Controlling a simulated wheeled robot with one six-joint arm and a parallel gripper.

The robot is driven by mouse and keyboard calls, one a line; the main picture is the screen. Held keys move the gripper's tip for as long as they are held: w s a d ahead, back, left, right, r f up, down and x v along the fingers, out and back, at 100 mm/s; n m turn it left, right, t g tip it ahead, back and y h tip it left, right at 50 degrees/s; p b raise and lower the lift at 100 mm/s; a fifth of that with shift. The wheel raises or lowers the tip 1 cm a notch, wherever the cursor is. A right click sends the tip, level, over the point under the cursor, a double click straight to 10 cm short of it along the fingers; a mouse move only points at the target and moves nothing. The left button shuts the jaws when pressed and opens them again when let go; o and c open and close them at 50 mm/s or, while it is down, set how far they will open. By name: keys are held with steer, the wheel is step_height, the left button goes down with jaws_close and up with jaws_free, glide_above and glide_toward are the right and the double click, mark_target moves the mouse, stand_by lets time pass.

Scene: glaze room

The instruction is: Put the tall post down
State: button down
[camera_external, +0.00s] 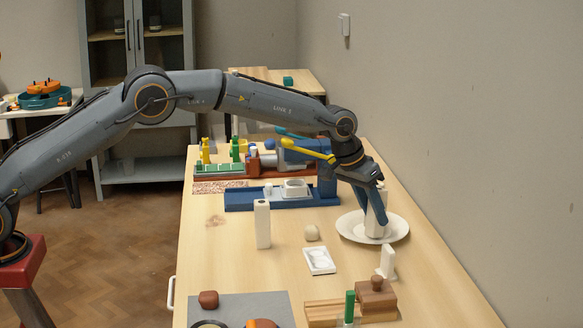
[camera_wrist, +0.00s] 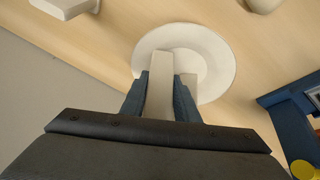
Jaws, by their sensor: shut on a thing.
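My gripper (camera_external: 379,222) is shut on a white post (camera_external: 376,208), the tall post. The post is roughly upright over the round white plate (camera_external: 349,226) near the right side of the table. In the wrist view the post (camera_wrist: 160,88) is between the two blue fingers, in front of the plate (camera_wrist: 222,62). I cannot tell whether its lower end touches the plate. A small pale piece (camera_wrist: 188,80) shows beside the post there, partly hidden by a finger. Another white post (camera_external: 263,226) stands upright on the table, left of the plate.
A blue tray (camera_external: 240,200) lies behind. A wooden block set (camera_external: 376,299) is at the front. Bare table lies left of the standing post.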

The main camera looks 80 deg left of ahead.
mark_target(380, 189)
step_height(380, 189, up, 9)
steer(key=shift+f+b, duration=0.15)
steer(key=shift+b, duration=0.9)
steer(key=shift+s+r, duration=0.1)
steer(key=shift+r, duration=0.25)
steer(key=shift+s+a+r+y+p, duration=0.25)
steer(key=shift+s+r+y+p, duration=0.4)
steer(key=shift+p, duration=0.2)
steer(key=shift+t+y, duration=0.5)
steer(key=shift+y, duration=0.05)
steer(key=f+p, duration=0.1)
steer(key=f, duration=0.2)
steer(key=s+f+p, duration=0.1)
steer(key=f+p, duration=0.1)
steer(key=f, duration=0.1)
steer(key=s+f+p, duration=0.1)
steer(key=f+p, duration=0.1)
steer(key=f, duration=0.1)
steer(key=shift+w+f, duration=0.1)
steer(key=shift+f, duration=0.1)
steer(key=shift+f+b, duration=0.35)
steer(key=shift+b, duration=0.05)
